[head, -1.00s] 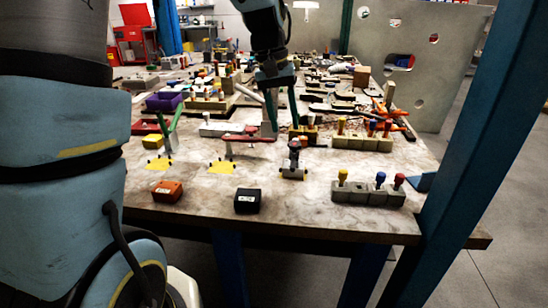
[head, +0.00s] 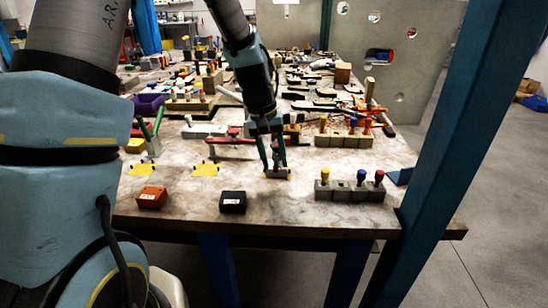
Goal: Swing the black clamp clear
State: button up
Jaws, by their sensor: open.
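The black clamp (head: 276,173) stands on a small yellow patch near the front middle of the table. My gripper (head: 274,163) points down over it with its two green fingers apart, one on either side of the clamp's upper part. The fingers and wrist hide most of the clamp, so its arm's position and any contact cannot be told. A red-handled clamp (head: 232,141) lies to the left, its handle roughly level. A green-handled clamp (head: 151,140) stands farther left with its handles raised.
An orange box (head: 151,198) and a black box (head: 232,202) sit near the front edge. A grey block with coloured knobs (head: 349,191) stands to the right, beside a blue post (head: 450,130). Tools crowd the back.

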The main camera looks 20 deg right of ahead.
grip_shut()
dwell(1.4)
